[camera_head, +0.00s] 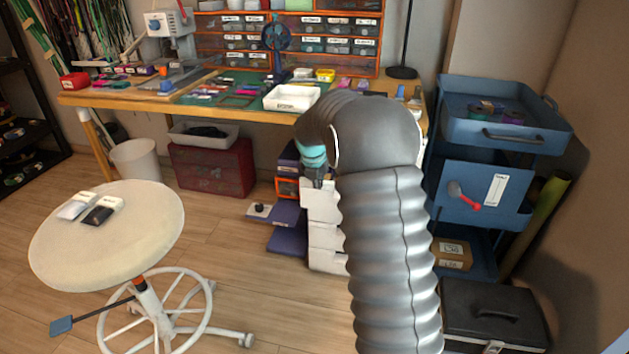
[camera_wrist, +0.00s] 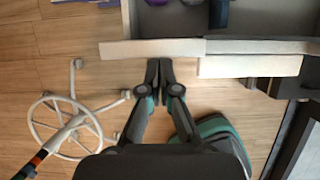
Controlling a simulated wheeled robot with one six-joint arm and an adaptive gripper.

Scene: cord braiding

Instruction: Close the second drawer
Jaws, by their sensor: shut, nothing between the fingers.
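A drawer unit with stacked white fronts (camera_head: 322,236) stands under the right part of the workbench, partly hidden behind my arm. In the wrist view an open drawer with a pale front (camera_wrist: 150,49) shows its inside, with purple and grey items in it. A second pale front (camera_wrist: 250,66) lies to its right. I cannot tell which drawer is the second. My gripper (camera_wrist: 159,65) is shut and empty, its fingertips just short of the left front's edge; contact is unclear. In the head view my gripper (camera_head: 318,181) is at the top of the white fronts, partly hidden.
A round stool (camera_head: 110,230) with a white wheeled base stands at left. A blue cart (camera_head: 500,130) and a black case (camera_head: 495,315) stand at right. A red box (camera_head: 212,168) and a white bin (camera_head: 135,162) are under the workbench (camera_head: 240,110).

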